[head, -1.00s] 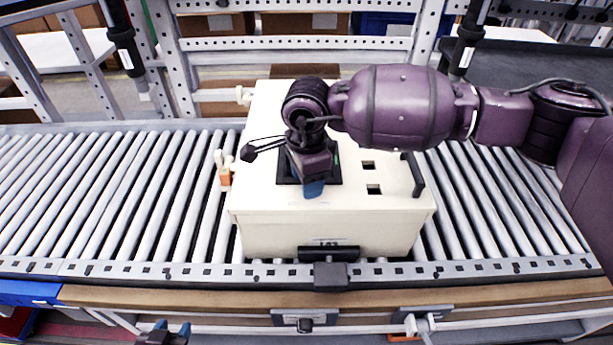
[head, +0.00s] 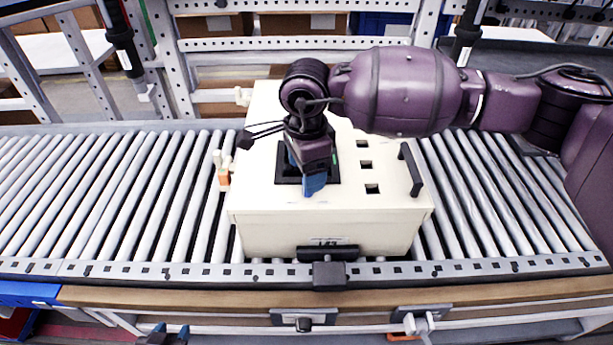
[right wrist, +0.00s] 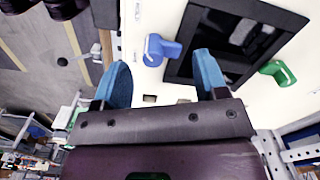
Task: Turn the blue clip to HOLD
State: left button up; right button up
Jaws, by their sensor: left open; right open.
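The clip appears just beyond the fingertips, and no contact shows. In the head view my right gripper (head: 303,172) points down over the recess and hides the clip. I cannot read any HOLD mark. My left gripper (head: 165,332) is open and empty at the bottom edge.
A green clip (right wrist: 278,72) sits on the recess's other side. The box stands on a roller conveyor (head: 100,200) and has a black handle (head: 411,170) and small square holes. Orange and white parts (head: 222,172) stand at its left side. The rollers at left are clear.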

notch_tip(320, 180, up, 8)
dwell(0.4)
jog(key=shift+f, duration=0.15)
